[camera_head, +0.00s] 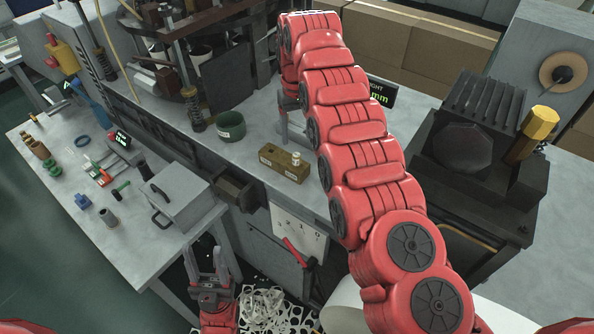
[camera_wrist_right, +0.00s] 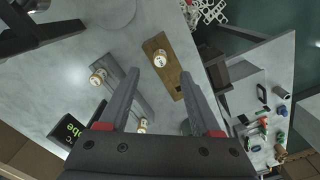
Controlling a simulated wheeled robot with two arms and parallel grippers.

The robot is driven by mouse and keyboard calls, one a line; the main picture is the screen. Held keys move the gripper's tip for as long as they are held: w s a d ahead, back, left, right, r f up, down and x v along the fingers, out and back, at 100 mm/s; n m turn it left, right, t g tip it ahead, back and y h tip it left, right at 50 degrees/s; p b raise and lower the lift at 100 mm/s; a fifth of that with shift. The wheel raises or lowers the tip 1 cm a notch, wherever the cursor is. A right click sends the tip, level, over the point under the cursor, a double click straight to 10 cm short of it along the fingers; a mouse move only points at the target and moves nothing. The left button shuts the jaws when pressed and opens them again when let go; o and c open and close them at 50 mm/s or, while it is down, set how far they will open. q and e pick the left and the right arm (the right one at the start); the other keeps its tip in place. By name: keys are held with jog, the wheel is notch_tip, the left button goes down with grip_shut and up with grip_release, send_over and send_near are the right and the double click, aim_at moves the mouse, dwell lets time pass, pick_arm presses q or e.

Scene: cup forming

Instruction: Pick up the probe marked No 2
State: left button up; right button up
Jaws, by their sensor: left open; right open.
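A brass-coloured block (camera_head: 274,163) lies on the grey bench with a pale-topped probe (camera_head: 296,158) standing in it. The right wrist view shows this block (camera_wrist_right: 176,82) and the round pale probe top (camera_wrist_right: 160,58) between and just beyond my right gripper's fingertips (camera_wrist_right: 159,73). The right gripper is open and empty, above the bench. Number marks are unreadable. My left gripper (camera_head: 204,262) is open and empty, low beside the bench.
A display (camera_head: 381,92) is partly hidden by my right arm. A dark machine with a yellow hexagonal knob (camera_head: 540,122) stands right. A side table (camera_head: 130,235) holds a grey box and small tools. White scrap (camera_head: 265,305) lies below.

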aim_at(297, 155)
jog(key=shift+a+f, duration=0.1)
jog(key=shift+f, duration=0.75)
jog(key=shift+s+f, duration=0.1)
jog(key=shift+f, duration=0.3)
jog(key=shift+f+p, duration=0.35)
jog(key=shift+f, duration=0.05)
jog(key=shift+f+p, duration=0.4)
jog(key=shift+p, duration=0.15)
notch_tip(297, 155, down, 4)
jog(key=shift+r+p, duration=0.2)
jog(key=shift+p, duration=0.9)
jog(key=shift+w+f, duration=0.2)
jog(key=shift+f, duration=0.25)
grip_shut()
